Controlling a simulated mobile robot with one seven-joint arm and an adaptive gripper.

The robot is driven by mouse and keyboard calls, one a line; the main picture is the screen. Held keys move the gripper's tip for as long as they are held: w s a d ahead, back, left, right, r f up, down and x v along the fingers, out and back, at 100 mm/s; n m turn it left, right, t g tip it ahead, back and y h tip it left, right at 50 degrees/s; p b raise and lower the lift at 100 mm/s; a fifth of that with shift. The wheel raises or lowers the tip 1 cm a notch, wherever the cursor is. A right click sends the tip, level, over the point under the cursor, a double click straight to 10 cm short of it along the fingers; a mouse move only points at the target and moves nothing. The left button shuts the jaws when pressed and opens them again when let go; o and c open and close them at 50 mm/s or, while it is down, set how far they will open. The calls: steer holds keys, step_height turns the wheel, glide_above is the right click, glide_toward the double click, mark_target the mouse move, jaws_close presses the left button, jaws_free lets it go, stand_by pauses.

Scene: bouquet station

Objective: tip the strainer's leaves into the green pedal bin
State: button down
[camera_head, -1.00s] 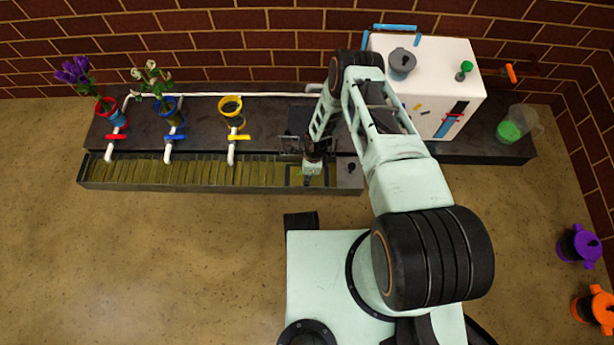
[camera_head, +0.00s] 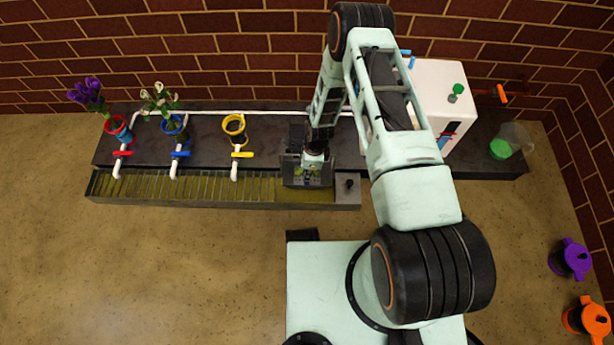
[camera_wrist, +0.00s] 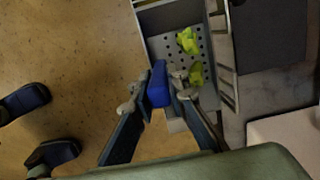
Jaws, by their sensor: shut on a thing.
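The strainer (camera_head: 288,172) is a grey box-like basket at the right end of the long trough. In the wrist view its perforated floor (camera_wrist: 205,73) carries yellow-green leaves (camera_wrist: 188,41). My gripper (camera_wrist: 157,88) is shut on the strainer's blue handle (camera_wrist: 158,82), with a finger on each side. In the head view my gripper (camera_head: 313,170) is over the strainer and partly hides it. The strainer looks raised, but its exact height above the trough is unclear. I cannot make out a green pedal bin in these views.
The slatted trough (camera_head: 220,190) runs along the dark bench's front. Potted flowers, a yellow-rimmed pot (camera_head: 234,124) and several taps stand left. A white box (camera_head: 445,85) and a jug with green (camera_head: 500,148) stand right. Purple (camera_head: 572,259) and orange (camera_head: 590,320) lidded containers are far right.

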steer(key=shift+r+p, duration=3.25)
steer(key=shift+r, duration=2.35)
